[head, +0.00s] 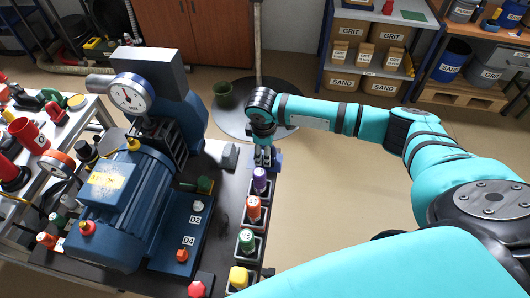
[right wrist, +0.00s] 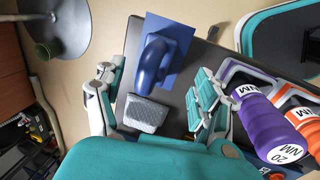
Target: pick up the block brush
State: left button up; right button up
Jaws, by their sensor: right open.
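A blue flat block with a raised arched handle (right wrist: 152,60) lies on the dark bench top in the right wrist view. It looks like the block brush, but no bristles show. In the head view a bit of its blue body (head: 277,160) shows beside my right gripper (head: 265,158). My right gripper is open and empty, and in the wrist view its fingers (right wrist: 155,92) stand on either side of the handle's near end, apart from it. My left gripper is not in view.
A grey wedge-shaped block (right wrist: 146,113) lies beside the blue block; it also shows in the head view (head: 230,156). A blue motor (head: 120,200) with a gauge fills the bench's left side.

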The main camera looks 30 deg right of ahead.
jog(key=shift+d+f, duration=0.1)
jog(key=shift+f, duration=0.35)
jog(key=f, duration=0.1)
jog(key=w+f+p, duration=0.1)
jog(key=f, duration=0.2)
jog(key=shift+w+d+f, duration=0.15)
jog(key=shift+d, duration=0.1)
jog(key=shift+f, duration=0.15)
jog(key=c, duration=0.9)
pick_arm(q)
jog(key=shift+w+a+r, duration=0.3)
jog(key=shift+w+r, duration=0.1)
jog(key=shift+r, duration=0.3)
pick_arm(e)
jog(key=c, duration=0.5)
